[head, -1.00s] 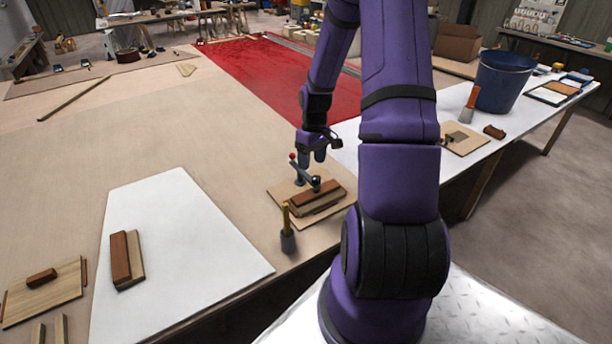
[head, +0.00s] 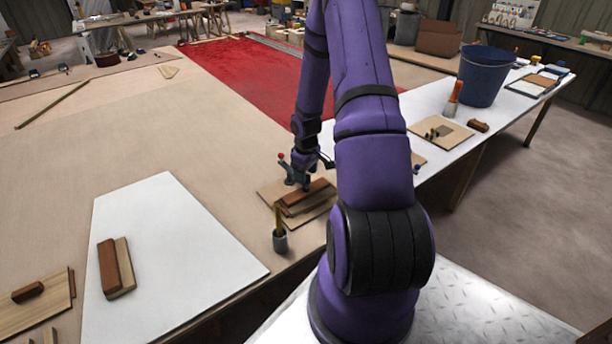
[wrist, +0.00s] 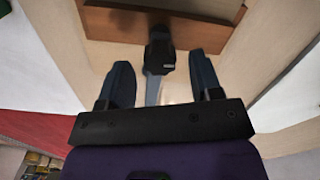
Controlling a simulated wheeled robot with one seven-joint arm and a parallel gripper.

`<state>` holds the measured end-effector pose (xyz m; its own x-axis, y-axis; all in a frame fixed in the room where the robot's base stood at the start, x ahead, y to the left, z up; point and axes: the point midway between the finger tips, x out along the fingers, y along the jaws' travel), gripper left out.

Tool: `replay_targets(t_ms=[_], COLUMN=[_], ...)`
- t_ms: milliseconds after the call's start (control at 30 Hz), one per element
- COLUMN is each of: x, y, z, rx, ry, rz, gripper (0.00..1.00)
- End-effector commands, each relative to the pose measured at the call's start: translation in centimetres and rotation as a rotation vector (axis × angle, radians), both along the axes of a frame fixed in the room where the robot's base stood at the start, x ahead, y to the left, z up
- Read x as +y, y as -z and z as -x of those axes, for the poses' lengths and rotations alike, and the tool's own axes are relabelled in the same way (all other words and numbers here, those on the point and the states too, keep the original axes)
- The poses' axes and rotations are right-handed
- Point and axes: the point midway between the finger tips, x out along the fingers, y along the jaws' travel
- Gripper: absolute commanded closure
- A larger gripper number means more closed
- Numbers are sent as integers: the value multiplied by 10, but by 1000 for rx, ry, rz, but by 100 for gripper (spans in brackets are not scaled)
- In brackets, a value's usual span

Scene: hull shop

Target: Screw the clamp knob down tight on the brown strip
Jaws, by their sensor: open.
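The clamp stands on a thin board (head: 268,190) near the bench's front edge, with a red-tipped lever (head: 281,157). The brown strip (head: 320,186) lies on a lighter strip on that board. In the wrist view the black clamp knob (wrist: 160,54) sits at the end of a grey bar (wrist: 154,88), beside the brown strip (wrist: 190,17). My gripper (wrist: 161,68) is open, its two dark fingers on either side of the bar and knob with gaps on both sides. In the head view my gripper (head: 301,172) is low over the clamp and mostly hides the knob.
A white sheet (head: 180,240) with a brown-and-tan block (head: 115,268) lies to the left. A blue bucket (head: 484,77) stands on the white bench to the right. The bench's middle is clear.

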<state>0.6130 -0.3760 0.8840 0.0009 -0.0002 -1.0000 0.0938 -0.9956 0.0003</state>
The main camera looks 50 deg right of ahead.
Motion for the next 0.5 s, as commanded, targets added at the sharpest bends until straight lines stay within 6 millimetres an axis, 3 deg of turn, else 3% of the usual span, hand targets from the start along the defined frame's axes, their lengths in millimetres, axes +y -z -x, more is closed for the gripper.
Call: replay_targets(t_ms=[133,467,500], x=[0,0,0], y=[10,12,12], z=[1,1,1], rx=[2,1,1], ry=[0,0,0], rz=[0,0,0], gripper=[41,41,50])
